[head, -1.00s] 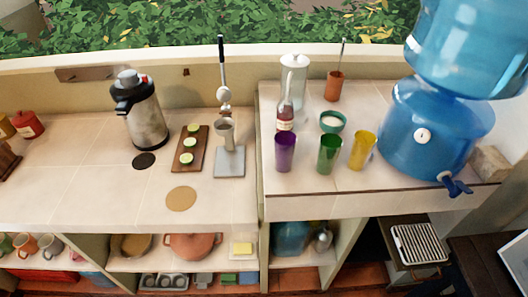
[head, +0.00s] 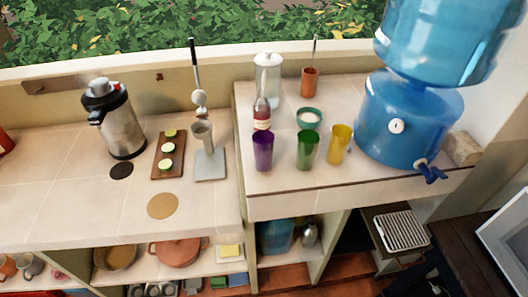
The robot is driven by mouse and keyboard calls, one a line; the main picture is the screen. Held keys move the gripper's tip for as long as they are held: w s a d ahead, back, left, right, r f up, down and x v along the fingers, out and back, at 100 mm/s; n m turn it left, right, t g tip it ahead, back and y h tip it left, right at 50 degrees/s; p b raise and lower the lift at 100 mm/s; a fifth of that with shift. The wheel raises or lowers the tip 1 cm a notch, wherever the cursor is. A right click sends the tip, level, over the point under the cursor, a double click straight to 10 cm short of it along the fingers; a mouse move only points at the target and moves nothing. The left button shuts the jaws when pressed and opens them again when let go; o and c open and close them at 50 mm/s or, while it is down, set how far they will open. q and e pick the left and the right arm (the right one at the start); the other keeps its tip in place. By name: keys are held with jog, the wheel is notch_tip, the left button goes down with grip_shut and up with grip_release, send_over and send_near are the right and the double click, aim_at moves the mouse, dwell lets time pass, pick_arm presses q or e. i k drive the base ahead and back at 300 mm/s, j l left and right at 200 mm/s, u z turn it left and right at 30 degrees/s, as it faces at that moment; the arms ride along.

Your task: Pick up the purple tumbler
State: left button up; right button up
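The purple tumbler (head: 263,151) stands upright on the raised right-hand part of the tiled counter, near its front edge. A green tumbler (head: 307,150) and a yellow tumbler (head: 339,144) stand to its right in a row. A bottle with a red label (head: 262,113) stands right behind the purple tumbler. Neither of my grippers shows in the head view.
A teal bowl (head: 309,118), a glass jar (head: 268,80) and a terracotta cup (head: 309,82) stand behind the tumblers. A big blue water dispenser (head: 410,125) stands to the right.

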aim_at(263, 141)
jog(key=j+z, duration=0.2)
jog(key=z, duration=0.25)
jog(key=k+j+z, duration=0.1)
jog(key=z, duration=0.35)
jog(key=k+j+z, duration=0.1)
jog(key=z, duration=0.4)
jog(key=j, duration=0.15)
